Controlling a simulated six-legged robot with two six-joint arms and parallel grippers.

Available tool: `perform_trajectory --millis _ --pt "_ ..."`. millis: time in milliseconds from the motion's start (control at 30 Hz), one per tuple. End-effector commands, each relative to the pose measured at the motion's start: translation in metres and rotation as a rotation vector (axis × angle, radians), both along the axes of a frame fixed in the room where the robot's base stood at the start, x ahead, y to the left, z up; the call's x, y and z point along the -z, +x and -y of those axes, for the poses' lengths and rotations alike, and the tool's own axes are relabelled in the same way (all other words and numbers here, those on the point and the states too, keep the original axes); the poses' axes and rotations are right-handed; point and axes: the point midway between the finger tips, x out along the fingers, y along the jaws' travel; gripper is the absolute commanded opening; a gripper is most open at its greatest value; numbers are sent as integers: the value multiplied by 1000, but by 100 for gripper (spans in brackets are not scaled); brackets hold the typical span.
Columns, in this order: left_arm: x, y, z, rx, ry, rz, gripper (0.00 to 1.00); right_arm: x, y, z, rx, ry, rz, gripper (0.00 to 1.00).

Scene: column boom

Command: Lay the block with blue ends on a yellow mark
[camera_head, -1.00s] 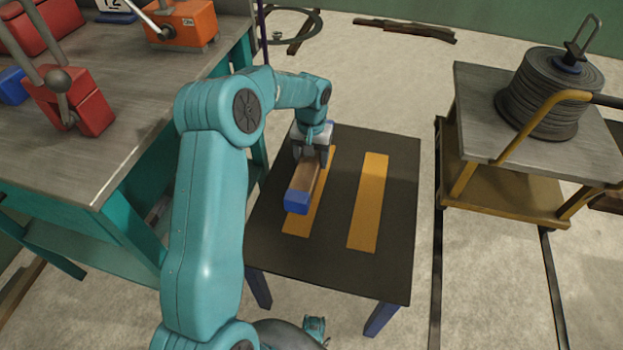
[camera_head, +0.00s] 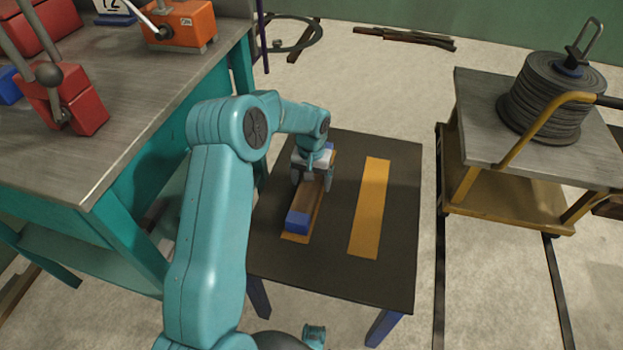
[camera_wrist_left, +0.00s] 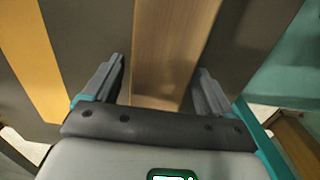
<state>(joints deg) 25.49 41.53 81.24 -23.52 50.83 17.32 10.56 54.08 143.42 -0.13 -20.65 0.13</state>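The wooden block with blue ends (camera_head: 297,222) lies lengthwise along the left yellow mark (camera_head: 290,237) on the dark table. Strips of that mark show at its near end and right side. The right yellow mark (camera_head: 370,210) is bare. My left gripper (camera_head: 312,184) is over the far half of the block, with its fingers spread on either side. In the left wrist view, the open fingers (camera_wrist_left: 160,78) straddle the block's wood (camera_wrist_left: 172,40), with a narrow gap at the left finger. The right mark also shows there (camera_wrist_left: 30,55). My right gripper is not seen.
A teal workbench (camera_head: 130,120) with red and orange devices stands close on the left. A yellow cart (camera_head: 500,190) carrying a cable reel (camera_head: 550,95) stands on the right. The table (camera_head: 400,180) is clear around the right mark.

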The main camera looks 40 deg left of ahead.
Motion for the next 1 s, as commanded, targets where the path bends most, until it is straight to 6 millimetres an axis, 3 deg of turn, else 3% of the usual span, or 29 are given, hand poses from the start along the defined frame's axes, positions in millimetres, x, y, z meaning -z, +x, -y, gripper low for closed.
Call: perform_trajectory --millis 367,800,1000 --pt "-8 0 0 0 0 1 90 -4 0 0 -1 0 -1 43" --pt "-101 1 0 1 1 3 90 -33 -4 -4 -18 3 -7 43" --pt "-121 0 0 0 0 1 90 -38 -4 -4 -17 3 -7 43"
